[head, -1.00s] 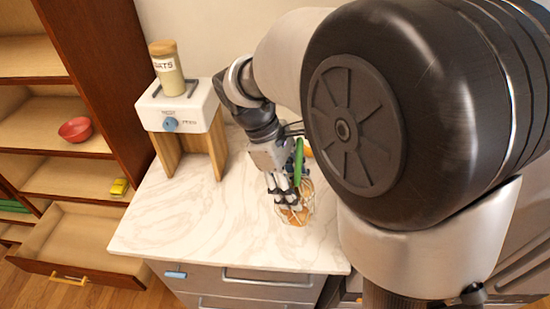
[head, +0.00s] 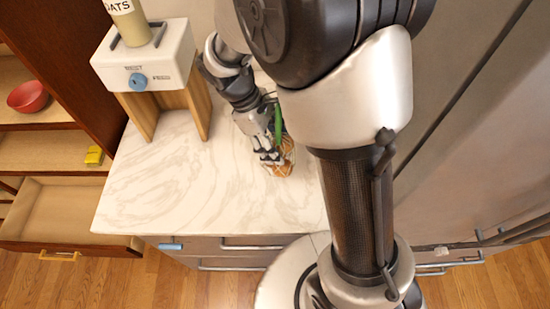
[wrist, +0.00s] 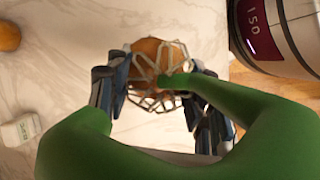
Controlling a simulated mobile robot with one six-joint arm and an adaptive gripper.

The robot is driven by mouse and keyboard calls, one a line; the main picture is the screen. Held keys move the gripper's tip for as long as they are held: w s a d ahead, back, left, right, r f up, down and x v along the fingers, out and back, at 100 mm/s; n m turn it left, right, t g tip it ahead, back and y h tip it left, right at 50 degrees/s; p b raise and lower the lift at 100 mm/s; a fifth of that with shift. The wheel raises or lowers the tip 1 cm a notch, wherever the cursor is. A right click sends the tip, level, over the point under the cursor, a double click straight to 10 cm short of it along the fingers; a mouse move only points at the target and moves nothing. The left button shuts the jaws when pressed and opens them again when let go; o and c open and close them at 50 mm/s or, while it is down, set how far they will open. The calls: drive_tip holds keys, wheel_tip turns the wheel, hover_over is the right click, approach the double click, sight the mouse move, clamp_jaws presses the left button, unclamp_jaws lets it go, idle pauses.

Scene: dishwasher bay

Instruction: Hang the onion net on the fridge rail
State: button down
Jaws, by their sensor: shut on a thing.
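The onion net (head: 284,168) is a pale mesh with orange-brown onions inside and a green loop (head: 278,122). It is on or just above the marble counter; I cannot tell which. My gripper (head: 268,157) points down and is shut on the net. In the wrist view, the fingers (wrist: 156,92) flank the net (wrist: 150,50), and the green loop (wrist: 75,140) fills the lower part, partly hiding the fingers. Tall grey fridge-like doors (head: 465,130) stand at the right. A dark bar (head: 515,232) shows low on them; I cannot tell whether it is the rail.
A white box with a blue knob (head: 137,80) stands on wooden legs on the counter (head: 150,190), holding an oats jar (head: 130,22). An open drawer (head: 50,210) juts out at left.

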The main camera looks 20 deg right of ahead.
wheel_tip(320, 180, down, 7)
drive_tip(key=shift+b, duration=0.85)
drive_tip(key=shift+r, duration=0.1)
drive_tip(key=c, duration=0.7)
unclamp_jaws()
drive_tip(key=shift+c, duration=0.2)
drive_tip(key=p+v, duration=0.3)
drive_tip(key=v, duration=0.9)
